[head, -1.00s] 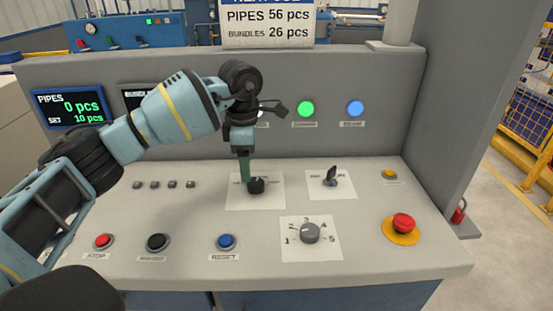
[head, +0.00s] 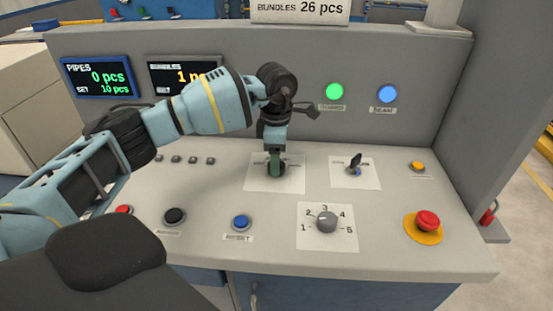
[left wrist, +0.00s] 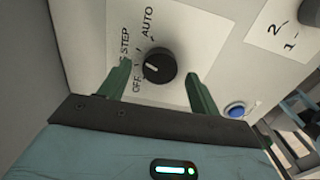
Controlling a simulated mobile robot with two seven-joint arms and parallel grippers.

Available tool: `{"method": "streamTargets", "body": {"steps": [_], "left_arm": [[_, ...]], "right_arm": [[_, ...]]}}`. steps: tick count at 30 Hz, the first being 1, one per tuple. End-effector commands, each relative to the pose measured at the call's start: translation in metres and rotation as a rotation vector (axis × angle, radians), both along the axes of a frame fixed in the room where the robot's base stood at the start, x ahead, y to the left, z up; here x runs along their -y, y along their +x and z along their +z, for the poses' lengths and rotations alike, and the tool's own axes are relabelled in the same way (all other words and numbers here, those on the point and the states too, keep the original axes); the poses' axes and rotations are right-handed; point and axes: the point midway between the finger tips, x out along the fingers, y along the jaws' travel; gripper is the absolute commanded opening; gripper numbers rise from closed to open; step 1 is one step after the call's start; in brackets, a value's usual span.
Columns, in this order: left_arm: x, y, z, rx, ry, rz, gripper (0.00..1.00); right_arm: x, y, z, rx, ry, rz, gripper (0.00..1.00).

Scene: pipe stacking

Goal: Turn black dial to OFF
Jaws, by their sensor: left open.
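The black dial (left wrist: 160,66) sits on a white plate with the words OFF, STEP and AUTO in the left wrist view. A short white mark shows on its face, towards the label side; I cannot tell exactly which word it points at. My left gripper (left wrist: 160,88) is open, with one green finger on each side of the dial and visible gaps to it. In the head view my left gripper (head: 276,170) points down over the dial's plate (head: 297,181) and largely hides the dial. My right gripper is not in view.
A smaller dark switch (head: 355,164) stands right of the plate. A grey numbered knob (head: 327,222) is in front. Blue (head: 241,222) and black (head: 175,216) buttons lie front left, a red emergency button (head: 427,220) at right. The panel's upright back wall (head: 420,100) stands behind.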

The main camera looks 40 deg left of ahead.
Motion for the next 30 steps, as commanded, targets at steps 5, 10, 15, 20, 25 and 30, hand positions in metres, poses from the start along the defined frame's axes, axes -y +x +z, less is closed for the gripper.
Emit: {"method": "streamTargets", "body": {"steps": [5,10,15,20,25,30], "left_arm": [[0.0003,-0.0001,-0.0113,0.0,0.0,-0.001,0.63],[0.0004,0.0,-0.0127,0.001,-0.001,-0.001,0.63],[0.0004,0.0001,-0.0125,0.001,-0.001,-0.001,0.55],[0.0004,0.0001,-0.0123,0.001,-0.001,-0.001,0.34],[0.0004,0.0001,-0.0121,0.001,-0.001,-0.001,0.18],[0.0005,0.0,-0.0115,0.001,-0.001,0.013,0.18]], "right_arm": [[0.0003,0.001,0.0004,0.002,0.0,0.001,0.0],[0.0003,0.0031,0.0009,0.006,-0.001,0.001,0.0],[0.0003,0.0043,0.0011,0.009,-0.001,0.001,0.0],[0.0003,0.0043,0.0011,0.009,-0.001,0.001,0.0],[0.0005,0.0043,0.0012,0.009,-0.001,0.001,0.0],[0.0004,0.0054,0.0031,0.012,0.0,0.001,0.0]]}}
